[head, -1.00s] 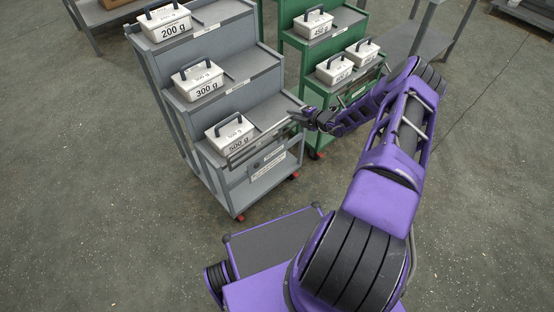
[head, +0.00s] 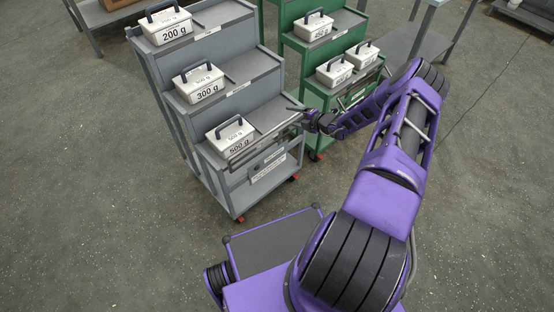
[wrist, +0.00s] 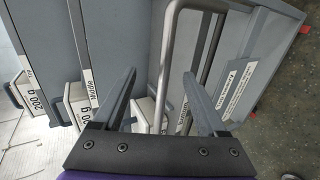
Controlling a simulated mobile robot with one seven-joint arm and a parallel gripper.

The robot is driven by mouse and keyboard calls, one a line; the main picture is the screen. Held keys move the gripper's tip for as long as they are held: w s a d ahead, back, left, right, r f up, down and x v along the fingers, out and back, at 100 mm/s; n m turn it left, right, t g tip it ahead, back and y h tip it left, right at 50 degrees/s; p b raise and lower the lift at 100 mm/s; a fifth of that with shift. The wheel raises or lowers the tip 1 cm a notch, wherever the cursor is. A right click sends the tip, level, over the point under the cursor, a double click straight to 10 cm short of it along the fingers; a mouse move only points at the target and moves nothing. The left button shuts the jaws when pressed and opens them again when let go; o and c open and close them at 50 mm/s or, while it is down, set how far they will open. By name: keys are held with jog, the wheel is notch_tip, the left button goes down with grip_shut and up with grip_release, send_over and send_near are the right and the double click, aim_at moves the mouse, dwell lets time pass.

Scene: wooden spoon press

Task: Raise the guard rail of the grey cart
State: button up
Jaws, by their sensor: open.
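The grey cart (head: 213,103) stands left of centre in the head view, with three stepped shelves. Its guard rail (head: 262,143) is a thin grey bar along the front of the lowest shelf. In the wrist view the rail (wrist: 167,70) shows as a bent metal tube. One run of it passes between my finger tips and another lies by the right finger. My gripper (head: 297,111) is at the right front corner of the lowest shelf. In the wrist view my gripper (wrist: 160,74) is open, with nothing clamped. I cannot tell whether a finger touches the rail.
White boxes marked 200 g (head: 165,26), 300 g (head: 200,84) and 500 g (head: 231,137) stand on the grey cart's shelves. A green cart (head: 293,43) with white boxes stands close on the right. The floor (head: 90,180) at left is clear.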

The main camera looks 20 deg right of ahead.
jog(key=f+p+v, duration=0.1)
jog(key=p+v, duration=0.2)
jog(key=v, duration=0.4)
jog(key=shift+s+p, duration=0.35)
jog(key=shift+s, duration=0.05)
jog(key=shift+r, duration=0.1)
